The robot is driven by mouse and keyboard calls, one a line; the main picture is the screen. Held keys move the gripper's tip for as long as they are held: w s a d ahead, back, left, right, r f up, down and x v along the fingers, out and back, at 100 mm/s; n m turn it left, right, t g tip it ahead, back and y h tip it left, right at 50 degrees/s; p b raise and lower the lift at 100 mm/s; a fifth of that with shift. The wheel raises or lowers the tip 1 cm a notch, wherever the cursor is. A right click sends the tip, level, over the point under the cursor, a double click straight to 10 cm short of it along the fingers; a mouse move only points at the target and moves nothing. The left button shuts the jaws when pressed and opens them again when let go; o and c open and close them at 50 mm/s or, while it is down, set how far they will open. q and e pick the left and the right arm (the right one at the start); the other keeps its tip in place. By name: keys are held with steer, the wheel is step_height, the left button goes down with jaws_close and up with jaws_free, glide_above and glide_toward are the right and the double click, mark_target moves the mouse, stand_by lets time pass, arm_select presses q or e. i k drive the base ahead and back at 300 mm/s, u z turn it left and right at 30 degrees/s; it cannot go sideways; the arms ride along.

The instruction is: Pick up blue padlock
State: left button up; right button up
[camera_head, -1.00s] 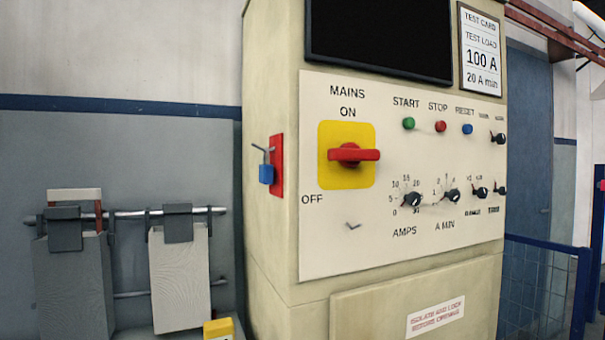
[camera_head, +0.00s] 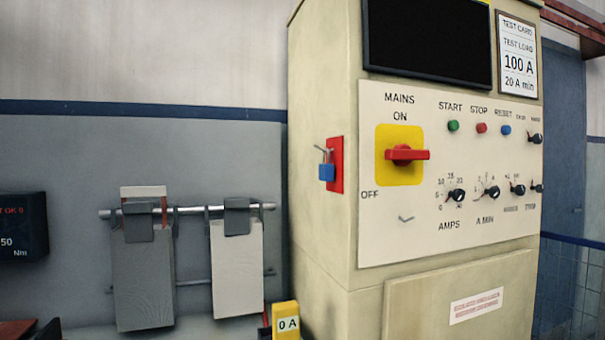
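The blue padlock (camera_head: 327,172) hangs by its shackle from a small hook on a red plate (camera_head: 337,165). The plate is fixed to the left side of the cream control cabinet (camera_head: 322,240). The padlock hangs upright, clear of the red mains switch (camera_head: 406,154) on the cabinet's front. Neither of my grippers shows clearly in the head view.
A dark display box (camera_head: 22,226) is at the far left.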

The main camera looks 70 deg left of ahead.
mark_target(326, 170)
steer(key=k, duration=0.5)
steer(key=u, duration=0.7)
